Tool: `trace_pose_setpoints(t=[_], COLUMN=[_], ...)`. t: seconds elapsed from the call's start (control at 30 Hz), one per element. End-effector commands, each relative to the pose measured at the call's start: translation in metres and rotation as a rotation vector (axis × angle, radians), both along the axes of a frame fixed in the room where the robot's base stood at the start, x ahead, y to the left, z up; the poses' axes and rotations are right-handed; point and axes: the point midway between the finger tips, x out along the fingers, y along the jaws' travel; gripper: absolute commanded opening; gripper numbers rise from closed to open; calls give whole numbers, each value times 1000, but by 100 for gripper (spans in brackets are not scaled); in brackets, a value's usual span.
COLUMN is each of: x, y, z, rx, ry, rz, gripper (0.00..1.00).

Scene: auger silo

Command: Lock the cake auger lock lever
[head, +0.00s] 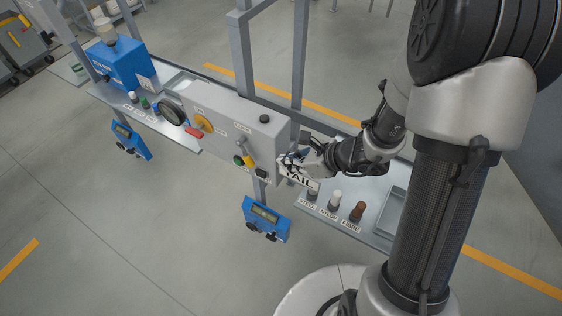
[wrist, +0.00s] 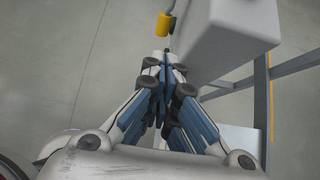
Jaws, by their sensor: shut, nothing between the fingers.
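A grey control box (head: 222,122) hangs on the frame in the middle of the head view. A short lever with a yellow grip (head: 251,159) sits on its front near the right end, below a small label that seems to read LOCK. It is probably the lock lever. A yellow grip (wrist: 166,24) also shows at the top of the wrist view, beside the box (wrist: 232,30). My gripper (head: 287,160) is at the box's right end, to the right of the lever. In the wrist view my gripper (wrist: 166,58) is shut and empty, with its fingertips apart from the yellow grip.
A blue gauge (head: 266,219) hangs below. Open floor lies in front.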

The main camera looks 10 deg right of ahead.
Motion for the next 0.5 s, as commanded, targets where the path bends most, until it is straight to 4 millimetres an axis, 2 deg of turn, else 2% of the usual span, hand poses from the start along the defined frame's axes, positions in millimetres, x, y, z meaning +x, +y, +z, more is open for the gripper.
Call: trace_pose_setpoints(t=[0.03,0.3,0.5], x=[3,30,47], y=[7,41,62], z=[-10,-50,-68], rx=[0,1,-1], ry=[2,1,-1], rz=[6,6,5], gripper=[0,0,0])
